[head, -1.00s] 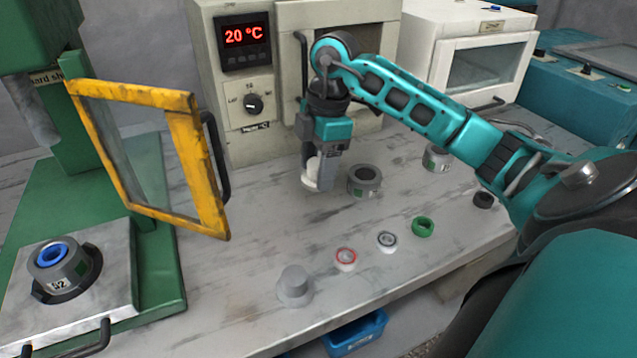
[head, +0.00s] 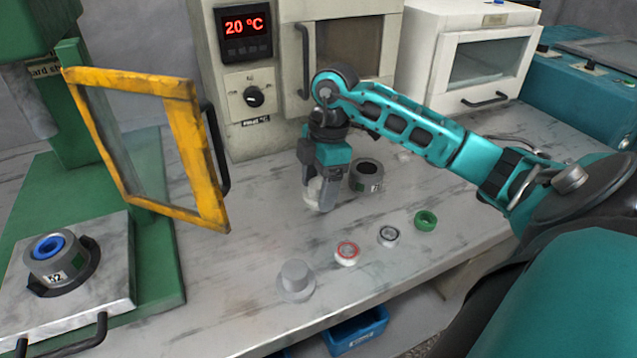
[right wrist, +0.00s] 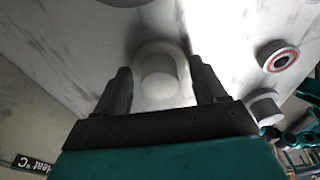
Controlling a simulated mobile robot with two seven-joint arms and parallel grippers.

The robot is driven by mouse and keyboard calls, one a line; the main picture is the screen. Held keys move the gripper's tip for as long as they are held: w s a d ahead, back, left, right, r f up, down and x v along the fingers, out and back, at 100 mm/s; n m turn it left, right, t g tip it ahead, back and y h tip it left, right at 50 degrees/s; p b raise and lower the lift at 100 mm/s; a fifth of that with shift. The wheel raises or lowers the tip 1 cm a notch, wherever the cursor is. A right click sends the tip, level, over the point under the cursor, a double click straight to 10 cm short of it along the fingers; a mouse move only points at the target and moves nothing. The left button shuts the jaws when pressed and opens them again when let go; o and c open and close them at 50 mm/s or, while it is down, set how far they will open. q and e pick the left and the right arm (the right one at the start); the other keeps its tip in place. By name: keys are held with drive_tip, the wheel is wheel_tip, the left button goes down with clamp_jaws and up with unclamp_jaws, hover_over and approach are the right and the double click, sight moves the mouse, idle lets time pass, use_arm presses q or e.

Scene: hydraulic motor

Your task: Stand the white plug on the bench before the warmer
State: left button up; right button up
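The white plug (head: 314,191) is between the fingers of my right gripper (head: 323,197), low over the bench in front of the warmer (head: 267,110). In the right wrist view the plug (right wrist: 160,78) shows its round top and wider flange between the two dark fingers of the gripper (right wrist: 161,75). Its lower end is close to the bench (head: 240,275); I cannot tell whether it touches. The fingers hide part of it in the head view. The warmer reads 20 °C. My left gripper is not in view.
A grey hollow cylinder (head: 368,178) stands just right of my gripper. A grey plug (head: 295,281), a red-marked ring (head: 347,253), a dark-centred ring (head: 388,236) and a green ring (head: 426,221) lie nearer the front edge. A yellow-framed guard (head: 200,165) stands at left.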

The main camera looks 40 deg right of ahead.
drive_tip(key=shift+o, duration=1.4)
use_arm(q)
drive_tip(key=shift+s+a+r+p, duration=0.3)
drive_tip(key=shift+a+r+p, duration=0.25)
drive_tip(key=shift+p, duration=0.7)
use_arm(e)
wheel_tip(320, 180, up, 12)
drive_tip(key=d, duration=0.1)
drive_tip(key=shift+s+d, duration=0.25)
drive_tip(key=shift+d, duration=0.1)
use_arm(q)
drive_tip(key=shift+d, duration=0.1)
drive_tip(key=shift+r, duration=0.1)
use_arm(e)
drive_tip(key=shift+r, duration=0.1)
